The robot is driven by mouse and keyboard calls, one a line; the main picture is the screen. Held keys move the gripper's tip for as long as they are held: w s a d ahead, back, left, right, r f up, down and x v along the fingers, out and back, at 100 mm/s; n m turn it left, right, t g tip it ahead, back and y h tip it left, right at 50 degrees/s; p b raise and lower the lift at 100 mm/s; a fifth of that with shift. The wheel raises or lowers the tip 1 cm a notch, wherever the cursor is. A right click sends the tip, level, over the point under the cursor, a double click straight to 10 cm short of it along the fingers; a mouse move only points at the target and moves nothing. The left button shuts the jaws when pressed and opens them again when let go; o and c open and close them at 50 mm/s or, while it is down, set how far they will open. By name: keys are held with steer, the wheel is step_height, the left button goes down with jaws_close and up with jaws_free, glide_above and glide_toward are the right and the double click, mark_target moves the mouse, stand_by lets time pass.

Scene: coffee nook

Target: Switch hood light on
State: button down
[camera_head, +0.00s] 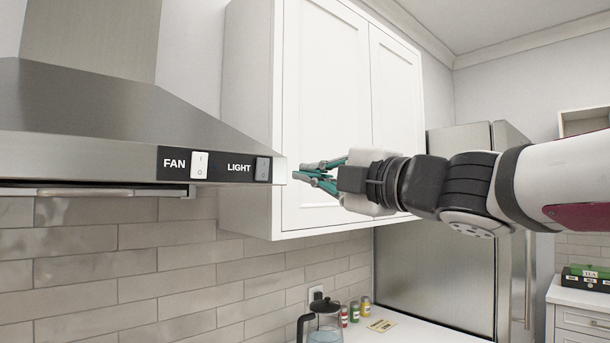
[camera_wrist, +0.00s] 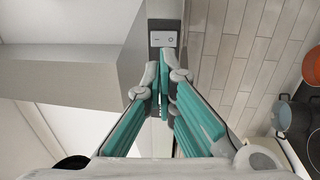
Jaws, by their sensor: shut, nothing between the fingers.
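The range hood (camera_head: 75,110) fills the left of the head view. Its dark front panel carries a white FAN rocker (camera_head: 199,164) and, to the right, a grey LIGHT rocker (camera_head: 263,169) near the hood's right corner. My gripper (camera_head: 302,175) has slim teal fingers pointing left, just right of that corner at about switch height, with a small gap in the picture. In the wrist view my gripper (camera_wrist: 163,85) is shut and empty. A pale rocker switch on a dark panel (camera_wrist: 163,39) shows just beyond its fingertips; I cannot read its label.
White wall cabinets (camera_head: 335,110) stand behind my gripper. A steel fridge (camera_head: 435,265) is farther right. Below are a glass pot (camera_head: 322,325) and small jars (camera_head: 355,311) on the counter. The wrist view shows an orange pot (camera_wrist: 312,66) and a grey pot (camera_wrist: 291,117) at right.

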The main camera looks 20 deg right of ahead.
mark_target(264, 166)
steer(key=x, duration=1.1)
